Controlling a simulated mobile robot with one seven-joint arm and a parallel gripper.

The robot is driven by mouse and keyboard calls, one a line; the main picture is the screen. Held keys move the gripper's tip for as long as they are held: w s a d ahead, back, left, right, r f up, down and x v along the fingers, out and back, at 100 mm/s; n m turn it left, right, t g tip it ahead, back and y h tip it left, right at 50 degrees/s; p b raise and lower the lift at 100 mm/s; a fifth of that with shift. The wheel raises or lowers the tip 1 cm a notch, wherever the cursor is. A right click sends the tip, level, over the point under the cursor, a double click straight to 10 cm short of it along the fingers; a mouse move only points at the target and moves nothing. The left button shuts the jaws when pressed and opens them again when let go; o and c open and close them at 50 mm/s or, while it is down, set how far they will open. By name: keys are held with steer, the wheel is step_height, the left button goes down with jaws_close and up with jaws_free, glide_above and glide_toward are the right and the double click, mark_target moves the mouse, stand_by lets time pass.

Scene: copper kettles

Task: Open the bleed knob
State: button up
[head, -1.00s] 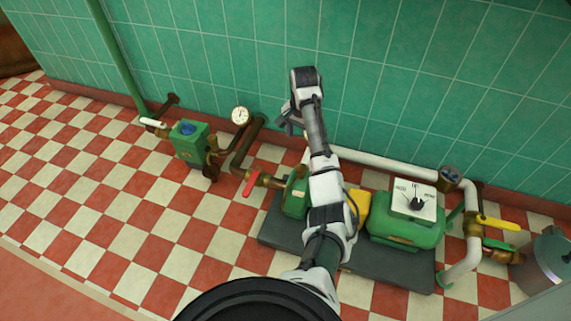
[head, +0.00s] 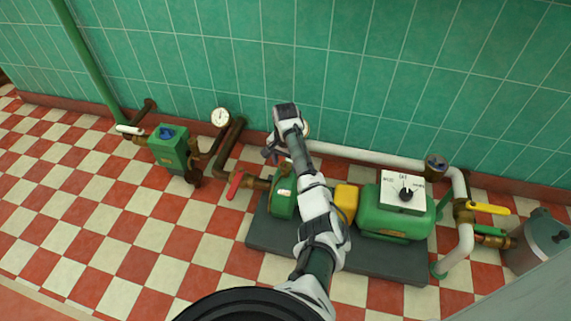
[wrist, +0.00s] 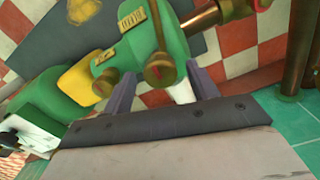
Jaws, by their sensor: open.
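The green pump body (head: 284,197) stands on a dark base plate by the tiled wall. In the wrist view the pump (wrist: 128,42) fills the upper middle. A round brass knob (wrist: 160,70) shows on its near side, with a second brass round part (wrist: 103,83) to its left. I cannot tell for certain which is the bleed knob. My gripper (wrist: 164,87) is open, with its two fingers apart on either side of the first knob in the picture; contact is not clear. In the head view my gripper (head: 270,150) is behind the pump, near the wall, and my arm hides part of the area.
A white pipe (head: 370,154) runs along the wall behind the pump. A red lever (head: 235,185) and a gauge (head: 220,117) are left. Checkered floor is open at left.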

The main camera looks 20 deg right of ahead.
steer(key=c, duration=1)
steer(key=shift+p, duration=0.3)
